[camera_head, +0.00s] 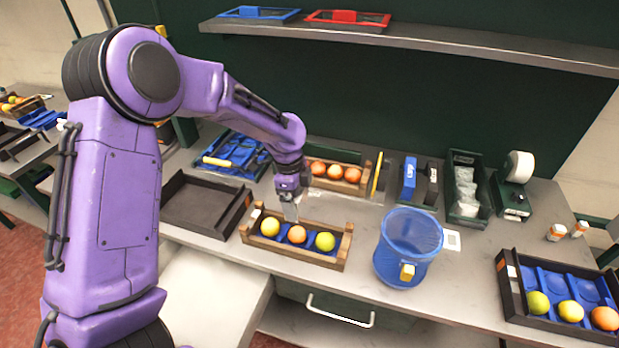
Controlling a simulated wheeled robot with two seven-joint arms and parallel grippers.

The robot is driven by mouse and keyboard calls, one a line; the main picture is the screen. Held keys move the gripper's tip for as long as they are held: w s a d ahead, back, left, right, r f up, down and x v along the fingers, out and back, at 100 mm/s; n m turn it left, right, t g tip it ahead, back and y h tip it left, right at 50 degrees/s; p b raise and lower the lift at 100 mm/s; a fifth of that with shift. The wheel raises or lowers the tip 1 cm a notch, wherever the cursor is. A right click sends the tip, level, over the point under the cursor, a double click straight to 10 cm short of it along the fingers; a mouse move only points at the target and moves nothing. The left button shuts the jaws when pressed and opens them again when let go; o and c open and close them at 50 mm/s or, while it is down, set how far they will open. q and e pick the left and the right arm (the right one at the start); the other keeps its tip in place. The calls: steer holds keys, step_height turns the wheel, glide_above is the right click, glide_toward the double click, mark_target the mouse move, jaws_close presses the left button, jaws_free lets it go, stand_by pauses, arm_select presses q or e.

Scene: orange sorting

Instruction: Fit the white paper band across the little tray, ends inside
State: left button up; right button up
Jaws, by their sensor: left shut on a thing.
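My left gripper (291,216) points down at the tray's back side, just behind the orange fruit. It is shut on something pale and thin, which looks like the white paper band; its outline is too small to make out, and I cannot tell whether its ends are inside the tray. My right gripper is out of view.
A blue bucket (410,253) stands right of the tray, and an empty dark tray (205,203) lies left. Behind is another crate with oranges (335,171). A dark fruit tray (512,292) is at the far right. A shelf (430,40) runs above.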

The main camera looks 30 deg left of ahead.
mark_target(298, 231)
arm_select(q)
steer(key=shift+s+f, duration=0.25)
steer(key=shift+f, duration=0.15)
steer(key=shift+s+d+f, duration=0.2)
steer(key=shift+s+f, duration=0.25)
steer(key=shift+s, duration=0.1)
steer(key=shift+s+d+f, duration=0.15)
steer(key=shift+s+f, duration=0.3)
steer(key=shift+s, duration=0.05)
steer(key=f, duration=0.1)
steer(key=w+f+b, duration=0.1)
steer(key=f, duration=0.1)
steer(key=w+f+b, duration=0.1)
steer(key=f, duration=0.1)
steer(key=shift+f, duration=0.15)
steer(key=shift+s+f+b, duration=0.15)
steer(key=shift+f+b, duration=0.2)
steer(key=shift+s+f, duration=0.35)
steer(key=shift+s, duration=0.05)
steer(key=shift+f+b, duration=0.15)
steer(key=shift+b, duration=0.15)
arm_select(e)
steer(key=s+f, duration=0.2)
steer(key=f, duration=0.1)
arm_select(q)
steer(key=shift+f, duration=0.1)
steer(key=shift+w+p, duration=0.15)
steer(key=shift+p, duration=0.35)
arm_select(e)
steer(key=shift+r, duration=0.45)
